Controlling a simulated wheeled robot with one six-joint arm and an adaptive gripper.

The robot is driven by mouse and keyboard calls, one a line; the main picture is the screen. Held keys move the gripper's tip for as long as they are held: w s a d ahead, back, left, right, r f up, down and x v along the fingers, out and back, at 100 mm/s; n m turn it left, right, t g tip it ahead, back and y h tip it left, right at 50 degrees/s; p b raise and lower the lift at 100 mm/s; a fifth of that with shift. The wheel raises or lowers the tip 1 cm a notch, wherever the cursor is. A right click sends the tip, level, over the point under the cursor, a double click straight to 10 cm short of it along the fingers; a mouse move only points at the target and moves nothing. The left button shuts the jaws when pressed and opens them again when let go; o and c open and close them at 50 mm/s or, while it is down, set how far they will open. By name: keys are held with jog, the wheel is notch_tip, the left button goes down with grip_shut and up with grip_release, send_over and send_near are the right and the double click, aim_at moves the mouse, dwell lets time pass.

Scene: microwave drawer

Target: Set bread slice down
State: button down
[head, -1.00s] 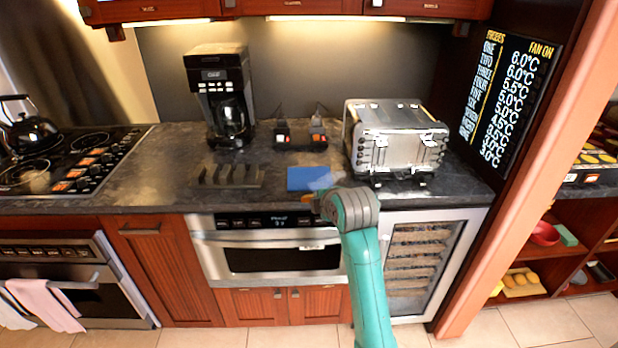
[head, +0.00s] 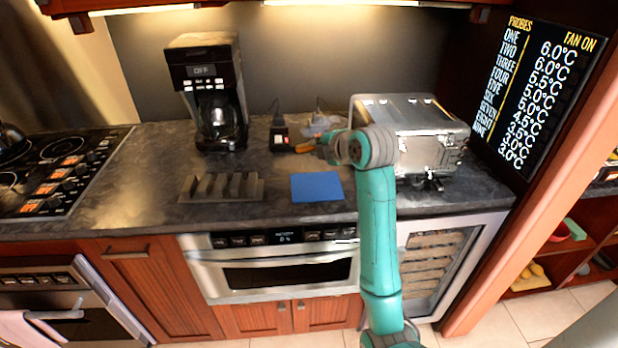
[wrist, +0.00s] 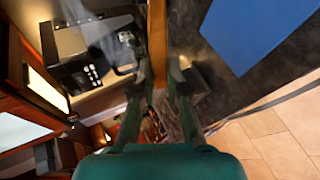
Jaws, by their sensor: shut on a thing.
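The bread slice (head: 304,147) shows as a small orange-brown edge at the tip of my gripper (head: 318,146) in the head view. In the wrist view it is a narrow brown strip (wrist: 157,45) between the fingers of my gripper (wrist: 160,82), which is shut on it. Most of the slice is hidden or edge-on. A flat blue mat (head: 317,187) lies bare on the counter, lower in the head picture than the gripper. The mat also shows at upper right in the wrist view (wrist: 262,30). The slice appears above the counter; its exact height is unclear.
A silver toaster (head: 425,140) stands right of my gripper, partly behind my arm. A grey slotted rack (head: 222,188) lies left of the mat. A black coffee maker (head: 207,85) and a small switched device (head: 280,134) stand behind. The counter's front edge is close to the mat.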

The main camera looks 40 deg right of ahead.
jog(key=shift+w+f, duration=0.1)
jog(key=shift+f, duration=4.9)
jog(key=c, duration=1.3)
grip_release()
jog(key=shift+c, duration=0.2)
jog(key=v, duration=0.8)
